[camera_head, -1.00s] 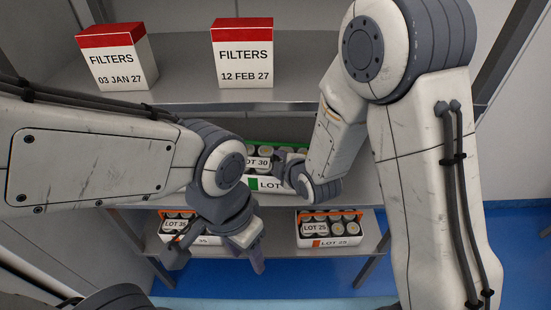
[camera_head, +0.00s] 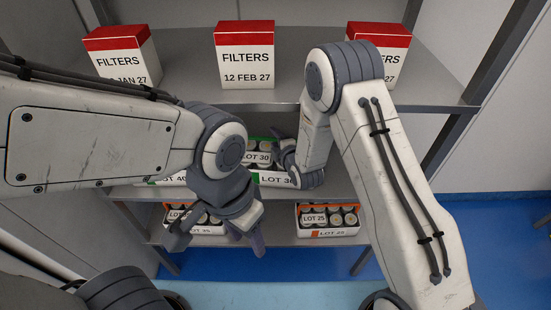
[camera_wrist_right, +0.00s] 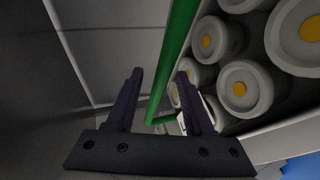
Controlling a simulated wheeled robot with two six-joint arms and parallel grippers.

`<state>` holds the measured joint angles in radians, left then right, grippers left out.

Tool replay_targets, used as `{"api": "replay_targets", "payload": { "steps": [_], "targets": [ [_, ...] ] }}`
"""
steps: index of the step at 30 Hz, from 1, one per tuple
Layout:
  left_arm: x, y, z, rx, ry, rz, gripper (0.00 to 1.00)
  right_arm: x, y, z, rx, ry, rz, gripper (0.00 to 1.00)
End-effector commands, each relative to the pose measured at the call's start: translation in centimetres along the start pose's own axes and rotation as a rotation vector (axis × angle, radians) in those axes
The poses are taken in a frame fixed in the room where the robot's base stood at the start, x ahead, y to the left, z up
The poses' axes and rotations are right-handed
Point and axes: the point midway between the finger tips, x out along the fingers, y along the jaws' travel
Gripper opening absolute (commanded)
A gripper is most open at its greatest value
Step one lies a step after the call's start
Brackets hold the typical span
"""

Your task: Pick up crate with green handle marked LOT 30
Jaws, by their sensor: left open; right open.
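The crate marked LOT 30 (camera_head: 271,178) stands on the middle shelf, with a green handle (camera_head: 263,139) and pale tubs inside. It is partly hidden by my arms. My right gripper (camera_head: 284,150) is open at the crate's right side, near the handle. In the right wrist view the green handle (camera_wrist_right: 181,35) runs across the gap between the fingertips of my right gripper (camera_wrist_right: 160,73); I cannot tell whether it lies between or beyond them. Tubs (camera_wrist_right: 240,88) lie right of it. My left gripper (camera_head: 218,238) is open and empty, lower and in front of the shelves.
A LOT 40 crate (camera_head: 170,180) stands left on the same shelf. Orange-handled crates, one marked LOT 25 (camera_head: 328,232) and another at left (camera_head: 192,229), stand on the shelf below. Several FILTERS boxes, one dated 12 FEB 27 (camera_head: 246,65), stand on the upper shelf (camera_head: 190,95).

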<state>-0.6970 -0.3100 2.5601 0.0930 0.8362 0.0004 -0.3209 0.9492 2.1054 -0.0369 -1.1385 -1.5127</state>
Motion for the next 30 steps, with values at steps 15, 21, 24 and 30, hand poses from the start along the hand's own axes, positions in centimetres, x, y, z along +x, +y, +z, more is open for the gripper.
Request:
{"api": "replay_targets", "payload": {
  "steps": [15, 21, 24, 30],
  "targets": [
    [-1.1, 0.1, -0.1, -0.001, 0.0, 0.0, 0.5, 2.6, 0.1, -0.1, 0.001, 0.0, -0.001, 0.45],
    [-1.1, 0.1, -0.1, -0.001, 0.0, 0.0, 0.5, 2.6, 0.1, 0.0, 0.001, 0.0, -0.001, 0.0],
    [-1.1, 0.1, -0.1, -0.001, 0.0, 0.0, 0.5, 2.5, 0.0, 0.0, 0.0, 0.0, -0.001, 0.0],
    [-1.1, 0.1, -0.1, -0.001, 0.0, 0.0, 0.5, 2.5, 0.0, 0.0, 0.0, 0.0, -0.002, 0.0]
  ]
}}
